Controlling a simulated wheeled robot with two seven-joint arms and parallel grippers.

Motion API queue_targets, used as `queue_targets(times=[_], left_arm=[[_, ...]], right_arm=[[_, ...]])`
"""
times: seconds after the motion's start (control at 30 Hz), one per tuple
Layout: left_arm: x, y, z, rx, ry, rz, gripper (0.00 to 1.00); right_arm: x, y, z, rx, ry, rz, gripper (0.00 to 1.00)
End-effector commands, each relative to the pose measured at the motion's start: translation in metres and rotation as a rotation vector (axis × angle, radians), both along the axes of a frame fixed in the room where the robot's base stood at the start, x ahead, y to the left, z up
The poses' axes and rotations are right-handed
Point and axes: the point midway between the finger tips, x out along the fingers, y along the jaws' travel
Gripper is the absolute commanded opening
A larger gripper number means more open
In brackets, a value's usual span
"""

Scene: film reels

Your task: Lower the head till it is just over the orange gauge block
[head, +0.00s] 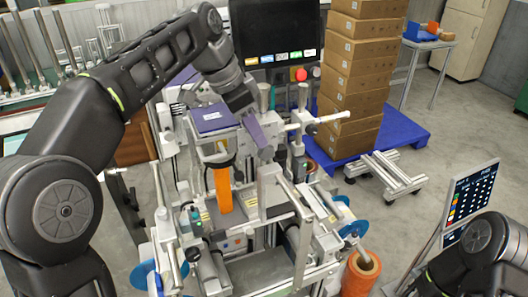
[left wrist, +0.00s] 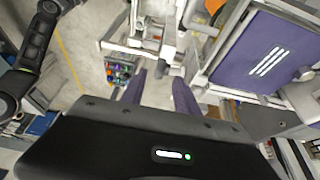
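The orange gauge block (head: 223,190) stands upright in the middle of the machine in the head view. The head, with a purple top and a white label (head: 211,117), is above it. A dark part lies between them, and I cannot tell the exact gap. A purple panel with white stripes (left wrist: 266,58), seemingly the head's top, is at the right of the left wrist view. My left gripper (head: 258,138) is just right of the head in the head view. Its two purple fingers (left wrist: 160,95) are apart with nothing seen between them. My right gripper is out of view.
The machine's frame (head: 265,272) has rails and rods close around the gripper. A black monitor (head: 275,35) stands behind. Stacked cartons (head: 355,75) on a blue pallet (head: 400,130) are to the right. An orange roll (head: 361,274) and a screen (head: 470,200) are at lower right.

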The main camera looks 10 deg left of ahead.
Motion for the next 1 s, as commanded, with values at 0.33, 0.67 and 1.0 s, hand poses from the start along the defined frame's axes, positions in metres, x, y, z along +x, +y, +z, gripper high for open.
queue_targets(times=[0.33,0.67,1.0], left_arm=[[0.011,-0.017,-0.047,0.0,0.001,-0.003,0.37],[0.013,-0.019,-0.055,-0.001,-0.001,-0.001,0.37],[0.012,-0.019,-0.055,-0.002,0.001,-0.002,0.14]], right_arm=[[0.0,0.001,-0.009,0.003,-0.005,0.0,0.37],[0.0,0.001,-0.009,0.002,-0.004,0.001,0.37],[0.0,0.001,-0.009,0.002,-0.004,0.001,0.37]])
